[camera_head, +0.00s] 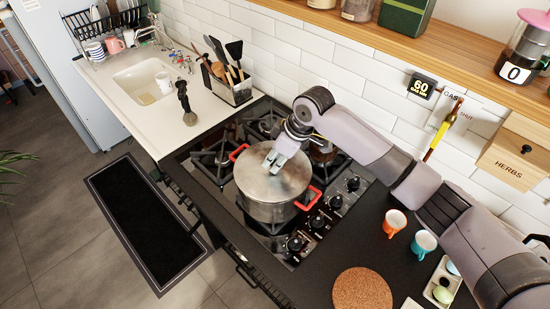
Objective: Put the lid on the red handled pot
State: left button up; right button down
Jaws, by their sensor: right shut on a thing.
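The pot (268,212) is silver metal with two red handles, one at its left (238,152) and one at its right (311,199). It stands on the gas hob. The round metal lid (262,178) covers the pot's top and looks about level with the rim; I cannot tell whether it rests fully or sits slightly above. My right gripper (275,162) reaches in from the right and is shut at the middle of the lid, where the knob is hidden by the fingers. My left gripper is not in view.
Control knobs (296,243) line the hob's front right. An orange mug (394,223), a teal mug (423,244) and a cork mat (362,290) are on the right counter. A utensil holder (231,90) stands behind left. The wooden shelf (450,50) overhangs the back.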

jog(key=shift+r+p, duration=0.1)
jog(key=shift+p, duration=0.35)
dwell(0.4)
jog(key=c, duration=1.4)
grip_release()
jog(key=shift+o, duration=0.3)
jog(key=o, duration=0.4)
jog(key=shift+r, duration=0.1)
jog(key=shift+r+p, duration=3.4)
jog(key=shift+p, duration=0.25)
